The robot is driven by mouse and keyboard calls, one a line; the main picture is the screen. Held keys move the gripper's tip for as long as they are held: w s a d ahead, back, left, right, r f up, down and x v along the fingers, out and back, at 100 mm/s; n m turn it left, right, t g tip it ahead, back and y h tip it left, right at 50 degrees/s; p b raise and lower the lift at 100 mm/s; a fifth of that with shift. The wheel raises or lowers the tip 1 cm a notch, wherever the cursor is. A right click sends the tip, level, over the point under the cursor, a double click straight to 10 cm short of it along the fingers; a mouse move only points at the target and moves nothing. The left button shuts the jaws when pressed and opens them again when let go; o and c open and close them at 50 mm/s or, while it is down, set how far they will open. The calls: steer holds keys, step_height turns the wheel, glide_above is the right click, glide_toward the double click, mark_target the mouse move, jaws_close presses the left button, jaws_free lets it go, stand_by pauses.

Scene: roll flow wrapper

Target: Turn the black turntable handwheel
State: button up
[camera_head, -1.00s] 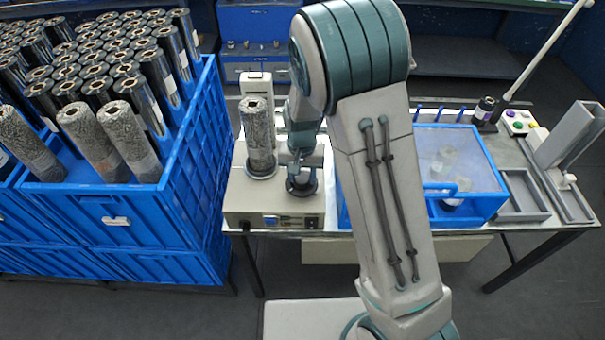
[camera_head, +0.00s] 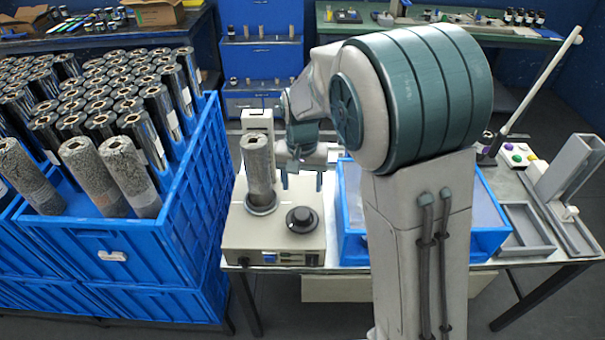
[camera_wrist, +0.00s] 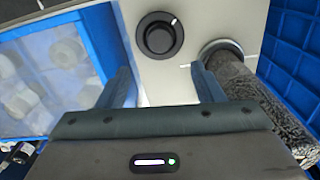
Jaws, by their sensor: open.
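The black turntable handwheel (camera_head: 302,219) is a round knob on top of the beige wrapper machine (camera_head: 270,240), at its front right. In the wrist view the handwheel (camera_wrist: 159,35) lies beyond my fingertips, with a white mark on its rim at the upper right. My gripper (camera_wrist: 162,82) is open and empty, with one finger to each side below the handwheel in the picture, not touching it. In the head view my gripper (camera_head: 300,172) is small and partly hidden, behind and above the machine. A grey speckled roll (camera_head: 257,172) stands on the turntable, left of the handwheel.
A blue crate (camera_head: 190,215) full of rolls stands at the left. A blue bin (camera_head: 355,245) with a clear lid stands right of the machine, partly behind my arm. A grey tray (camera_head: 528,228) and a metal channel (camera_head: 572,170) are further right.

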steer(key=shift+r, duration=1.4)
